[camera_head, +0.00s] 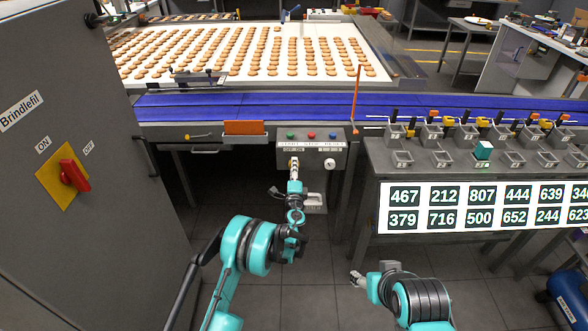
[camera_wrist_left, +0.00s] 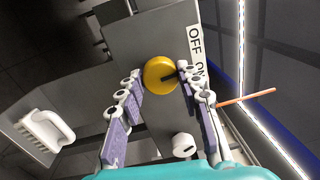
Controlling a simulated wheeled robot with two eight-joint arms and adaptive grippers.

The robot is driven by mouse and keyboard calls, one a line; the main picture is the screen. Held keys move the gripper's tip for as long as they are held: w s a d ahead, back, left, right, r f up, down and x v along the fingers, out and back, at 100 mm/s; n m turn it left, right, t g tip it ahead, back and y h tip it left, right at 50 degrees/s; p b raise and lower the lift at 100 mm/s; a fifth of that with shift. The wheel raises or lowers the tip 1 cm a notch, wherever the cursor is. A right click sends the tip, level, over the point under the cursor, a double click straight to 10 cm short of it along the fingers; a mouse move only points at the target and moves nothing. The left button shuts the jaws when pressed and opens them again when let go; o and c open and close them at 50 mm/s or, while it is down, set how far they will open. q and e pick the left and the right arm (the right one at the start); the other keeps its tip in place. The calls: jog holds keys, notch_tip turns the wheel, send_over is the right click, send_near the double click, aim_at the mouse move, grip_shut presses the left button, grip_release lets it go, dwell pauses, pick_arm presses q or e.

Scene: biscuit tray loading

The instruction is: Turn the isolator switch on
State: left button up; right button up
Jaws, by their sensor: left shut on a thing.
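A red rotary handle (camera_head: 74,175) sits on a yellow plate (camera_head: 54,190) on the grey cabinet at the left, under the labels ON and OFF. It slants from upper left to lower right. My left gripper (camera_head: 293,165) is away from it, at the front of a grey control box (camera_head: 320,150). In the left wrist view its fingers (camera_wrist_left: 158,85) are shut on a round yellow knob (camera_wrist_left: 158,70) with a dark mark, beside a label reading OFF and ON. My right gripper (camera_head: 357,278) is low over the floor, apart from everything; its finger opening is too small to judge.
The control box carries green, red and blue buttons and a white knob (camera_head: 330,164). A blue conveyor (camera_head: 250,106) runs behind it, with a biscuit tray (camera_head: 390,80) beyond. A bench with small bins and a number board (camera_head: 480,207) stands at the right.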

pick_arm(q)
jog(key=shift+m, duration=0.6)
jog(key=o, duration=1.2)
jog(key=shift+c, duration=0.2)
jog(key=s, duration=1.2)
jog(key=shift+f, duration=0.4)
